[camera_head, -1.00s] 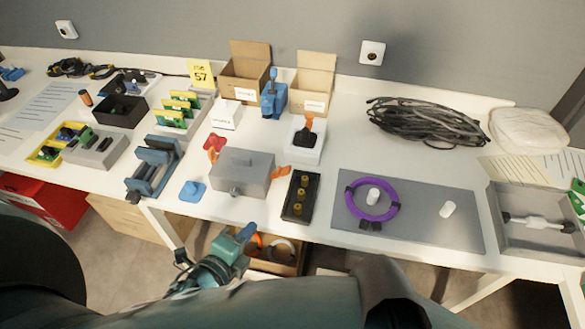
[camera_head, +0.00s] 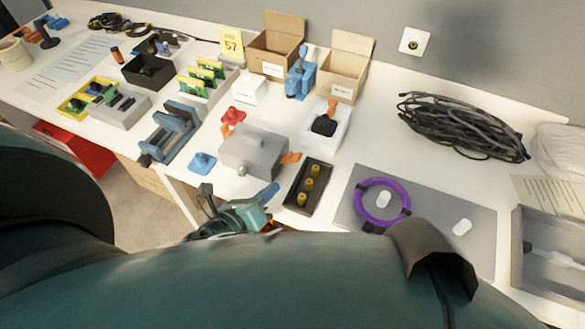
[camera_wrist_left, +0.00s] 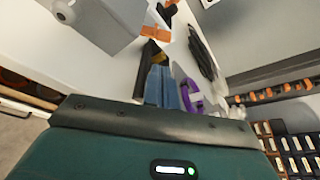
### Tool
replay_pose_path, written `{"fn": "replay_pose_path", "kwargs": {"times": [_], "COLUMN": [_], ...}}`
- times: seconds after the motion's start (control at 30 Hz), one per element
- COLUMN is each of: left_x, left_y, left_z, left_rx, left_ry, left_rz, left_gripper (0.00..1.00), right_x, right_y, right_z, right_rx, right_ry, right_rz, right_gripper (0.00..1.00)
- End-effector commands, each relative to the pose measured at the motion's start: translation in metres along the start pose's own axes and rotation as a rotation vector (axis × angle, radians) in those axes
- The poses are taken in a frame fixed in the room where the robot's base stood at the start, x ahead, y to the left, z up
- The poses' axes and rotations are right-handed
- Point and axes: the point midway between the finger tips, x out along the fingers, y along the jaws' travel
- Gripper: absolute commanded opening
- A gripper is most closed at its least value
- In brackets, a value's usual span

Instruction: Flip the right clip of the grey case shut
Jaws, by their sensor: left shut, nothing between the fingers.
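The grey case (camera_head: 250,155) is a closed box on the white table, with a round knob on its front. Its right clip (camera_head: 290,158) is orange and sticks out from the right side. In the left wrist view the case (camera_wrist_left: 105,22) is at the upper left and the orange clip (camera_wrist_left: 157,33) beside it. My left gripper (camera_head: 271,192) is shut and empty, in front of the case near the table edge, apart from the clip. Its blue fingers (camera_wrist_left: 161,88) show in the wrist view. My right gripper is not in view.
A black tray with yellow pegs (camera_head: 308,186) stands just right of the clip. A blue knobbed piece (camera_head: 203,162) lies left of the case and a red piece (camera_head: 232,116) behind it. A purple ring (camera_head: 382,204) lies on a grey mat (camera_head: 440,205) further right.

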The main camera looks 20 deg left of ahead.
Motion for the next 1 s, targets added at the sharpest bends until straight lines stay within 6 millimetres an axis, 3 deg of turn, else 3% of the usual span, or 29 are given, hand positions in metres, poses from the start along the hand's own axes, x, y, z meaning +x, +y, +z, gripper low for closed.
{"fn": "replay_pose_path", "kwargs": {"times": [0.17,0.6,1.0], "left_x": [0.015,0.088,0.1], "left_y": [-0.001,-0.001,0.0], "left_z": [0.001,0.001,0.0], "left_rx": [-0.002,-0.003,-0.003], "left_ry": [-0.001,-0.001,0.0], "left_rz": [-0.001,0.0,0.0], "left_gripper": [0.0,0.0,0.0], "right_x": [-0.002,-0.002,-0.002], "right_y": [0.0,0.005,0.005], "right_z": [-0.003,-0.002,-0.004], "right_rx": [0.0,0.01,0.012], "right_ry": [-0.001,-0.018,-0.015], "right_rz": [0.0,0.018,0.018], "right_gripper": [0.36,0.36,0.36]}}
